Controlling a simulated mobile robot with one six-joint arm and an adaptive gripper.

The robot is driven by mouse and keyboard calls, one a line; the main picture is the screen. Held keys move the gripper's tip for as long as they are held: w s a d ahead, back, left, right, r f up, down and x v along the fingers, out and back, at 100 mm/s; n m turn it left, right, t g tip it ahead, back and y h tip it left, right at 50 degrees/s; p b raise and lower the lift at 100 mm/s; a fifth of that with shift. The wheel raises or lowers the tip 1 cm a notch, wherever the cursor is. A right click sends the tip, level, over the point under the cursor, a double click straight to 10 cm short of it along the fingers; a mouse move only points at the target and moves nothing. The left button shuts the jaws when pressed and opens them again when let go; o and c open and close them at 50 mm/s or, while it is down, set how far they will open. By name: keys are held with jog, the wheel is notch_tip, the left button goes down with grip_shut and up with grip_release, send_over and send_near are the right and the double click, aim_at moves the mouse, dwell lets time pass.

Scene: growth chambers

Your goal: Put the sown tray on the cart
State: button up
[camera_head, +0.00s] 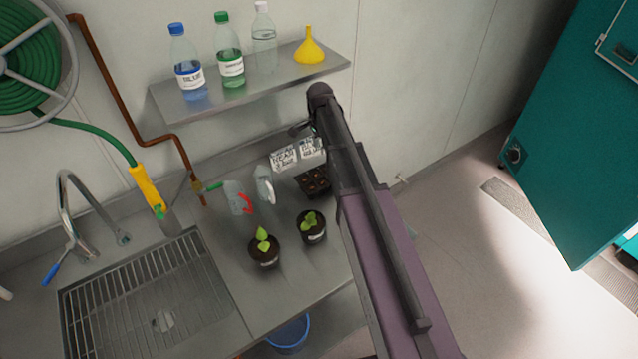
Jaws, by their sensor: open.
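A small black cell tray (313,183) with brown soil in its cells sits on the steel bench, partly hidden by my arm. White packets or cards with black lettering (298,154) stand just behind it. My gripper (301,130) shows only as a small dark part beside the end of my arm, above and behind the tray and apart from it. It is open, and most of it is hidden by the arm. I see nothing held in it. No cart can be made out in this view.
Two potted seedlings (264,249) (312,227) stand in front of the tray. A sink grate (150,295) is at left. A shelf (250,87) with bottles and a yellow funnel (309,47) hangs above. A teal cabinet (570,130) stands right, beyond open floor.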

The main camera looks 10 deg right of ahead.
jog(key=b, duration=0.8)
send_over(319, 177)
jog(key=shift+s+d+f, duration=0.1)
jog(key=shift+f, duration=4.2)
jog(key=shift+f+b, duration=2.6)
jog(key=shift+b, duration=0.2)
jog(key=shift+c, duration=0.2)
grip_shut()
